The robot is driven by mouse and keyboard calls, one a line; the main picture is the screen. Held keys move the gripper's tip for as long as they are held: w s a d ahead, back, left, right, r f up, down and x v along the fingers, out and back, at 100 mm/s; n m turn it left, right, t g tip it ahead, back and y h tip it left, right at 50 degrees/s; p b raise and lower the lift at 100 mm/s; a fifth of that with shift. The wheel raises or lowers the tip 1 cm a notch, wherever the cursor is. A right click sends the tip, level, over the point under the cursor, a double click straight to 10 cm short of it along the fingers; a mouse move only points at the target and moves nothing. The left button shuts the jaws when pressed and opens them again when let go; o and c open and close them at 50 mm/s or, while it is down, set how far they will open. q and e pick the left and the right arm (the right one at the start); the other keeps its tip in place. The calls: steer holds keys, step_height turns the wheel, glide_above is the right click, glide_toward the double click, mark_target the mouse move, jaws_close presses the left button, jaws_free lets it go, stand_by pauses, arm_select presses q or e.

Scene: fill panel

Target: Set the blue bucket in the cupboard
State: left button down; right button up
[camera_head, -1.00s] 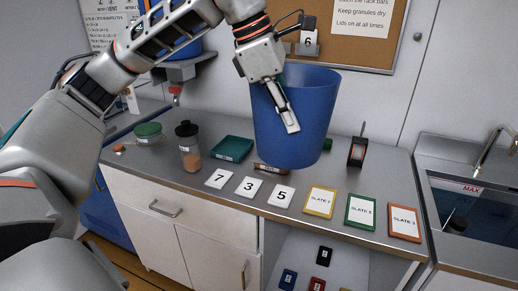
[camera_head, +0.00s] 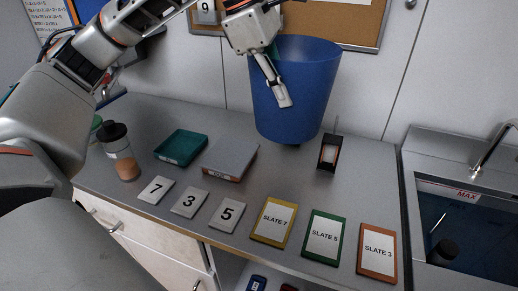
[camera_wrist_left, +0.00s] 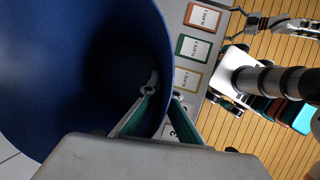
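The blue bucket (camera_head: 295,95) is upright and appears held above the back of the grey counter. My left gripper (camera_head: 279,92) is shut on its near wall; in the left wrist view, one green-padded finger is inside the bucket (camera_wrist_left: 60,70) and the other outside, with the wall between the fingers (camera_wrist_left: 162,105). The bucket looks empty, though its inside is dark. White cupboard fronts (camera_head: 150,242) are under the counter, with an open bay at the lower middle, mostly cut off. My right gripper (camera_wrist_left: 243,22) seems to show at the wrist view's top right, too small to judge.
A sink (camera_head: 455,225) is at right.

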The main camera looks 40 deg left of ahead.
arm_select(q)
step_height(320, 180, down, 16)
steer(key=b, duration=0.2)
arm_select(e)
steer(key=shift+w+d+f, duration=0.3)
steer(key=shift+w+f, duration=0.2)
steer(key=shift+w, duration=0.1)
arm_select(q)
steer(key=shift+f, duration=0.15)
arm_select(e)
steer(key=shift+s, duration=0.1)
arm_select(q)
steer(key=c, duration=2.7)
jaws_free()
steer(key=shift+f, duration=0.1)
steer(key=o, duration=0.4)
arm_select(e)
steer(key=shift+s+f, duration=0.15)
steer(key=shift+s, duration=0.1)
